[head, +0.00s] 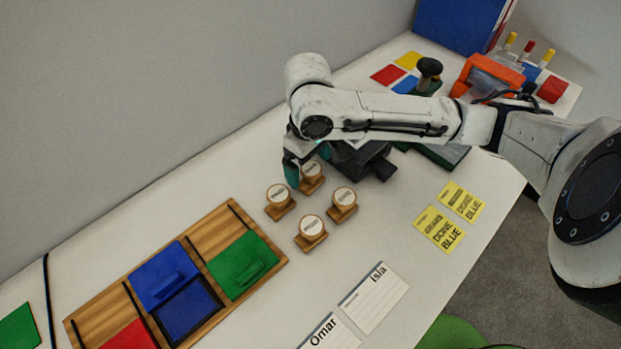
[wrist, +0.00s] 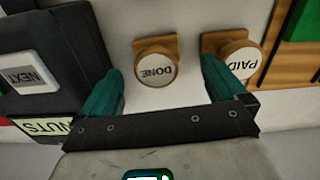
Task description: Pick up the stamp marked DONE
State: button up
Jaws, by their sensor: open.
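The stamp marked DONE (wrist: 155,67) has a round white face on a wooden mount. In the wrist view it is upper middle, framed between my teal fingertips, its lettering upside down. In the head view it appears to be the rearmost stamp (head: 312,172), partly behind my gripper (head: 306,168). My gripper (wrist: 162,72) is open and empty, with both fingers apart from the DONE stamp. The PAID stamp (wrist: 242,60) is close beside the right finger, which overlaps it in view.
Two more stamps, one on the right (head: 344,197) and one in front (head: 311,227), stand nearby. A dark machine (wrist: 60,60) with a NEXT label is left in the wrist view. A wooden tray (head: 222,222), name cards (head: 374,297) and yellow notes (head: 439,229) lie around.

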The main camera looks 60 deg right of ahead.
aim_at(311, 178)
notch_tip(311, 178, down, 6)
jog(key=shift+s+d+r, duration=0.15)
jog(key=shift+r, duration=0.05)
jog(key=c, duration=1.2)
jog(key=shift+o, duration=0.2)
jog(key=shift+r, duration=0.1)
